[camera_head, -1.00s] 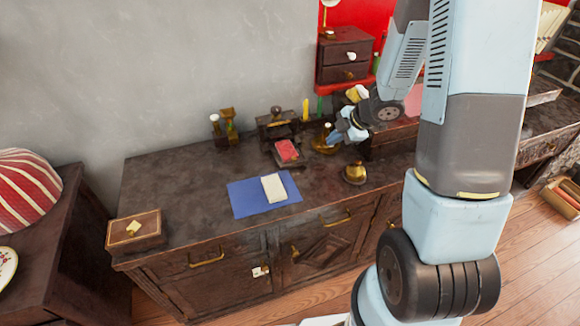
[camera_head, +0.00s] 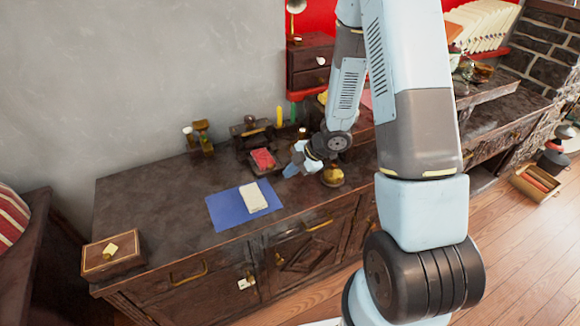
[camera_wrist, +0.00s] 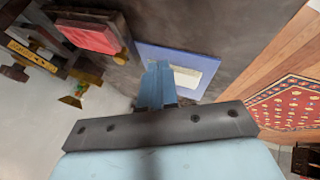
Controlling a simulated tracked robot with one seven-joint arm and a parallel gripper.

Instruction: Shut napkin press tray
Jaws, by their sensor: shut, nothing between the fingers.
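The napkin press (camera_head: 250,132) is a dark wooden device near the back of the sideboard. Its tray (camera_head: 257,172) sticks out at the front with a red napkin (camera_head: 263,158) on it. The wrist view shows the press (camera_wrist: 32,52) at the upper left, with the red napkin (camera_wrist: 92,32) on the tray. My gripper (camera_head: 291,170) is shut and empty, just right of the tray and a little in front of it. In the wrist view the closed fingers (camera_wrist: 158,82) are apart from the tray, over the sideboard near the blue mat. The fingertips are small in the head view.
The blue mat (camera_head: 226,209) bears a cream pad (camera_head: 253,197) in front of the tray. A brass bell (camera_head: 332,176) stands right of my gripper. A wooden box (camera_head: 113,257) sits at the left end.

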